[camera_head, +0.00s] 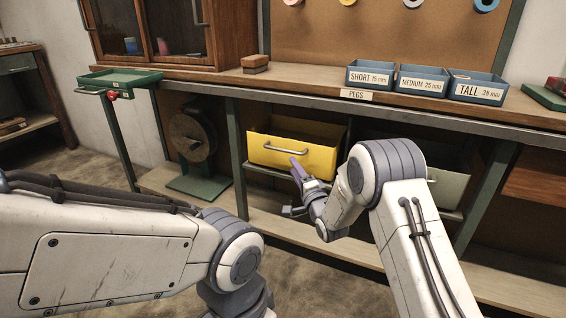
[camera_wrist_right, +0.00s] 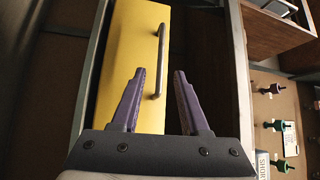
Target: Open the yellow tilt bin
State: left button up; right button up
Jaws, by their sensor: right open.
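The yellow tilt bin (camera_head: 318,158) sits under the workbench, with a grey bar handle (camera_head: 286,148) across its front. A dark space shows above its front panel; I cannot tell how far it is tilted. My right gripper (camera_head: 293,188) is open and empty, in front of the bin and just below the handle. In the right wrist view, the handle (camera_wrist_right: 161,45) on the yellow front (camera_wrist_right: 125,60) lines up between the open fingertips (camera_wrist_right: 160,72); the fingers do not visibly grip it. My left arm comes in from the left, and its gripper is out of view.
A grey bin (camera_head: 447,187) is right of the yellow one. The bench top (camera_head: 300,87) above holds blue peg boxes (camera_head: 422,80). A green tray (camera_head: 120,79) and a round wheel on a stand (camera_head: 193,137) are at left. A lower shelf (camera_head: 270,222) runs below.

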aim_at(283, 151)
jog(key=b+x, duration=0.3)
jog(key=x, duration=0.5)
jog(key=shift+w+a, duration=0.15)
jog(key=shift+w, duration=0.2)
jog(key=shift+b+x, duration=0.5)
jog(key=shift+x, duration=0.3)
jog(key=shift+r, duration=0.1)
grip_shut()
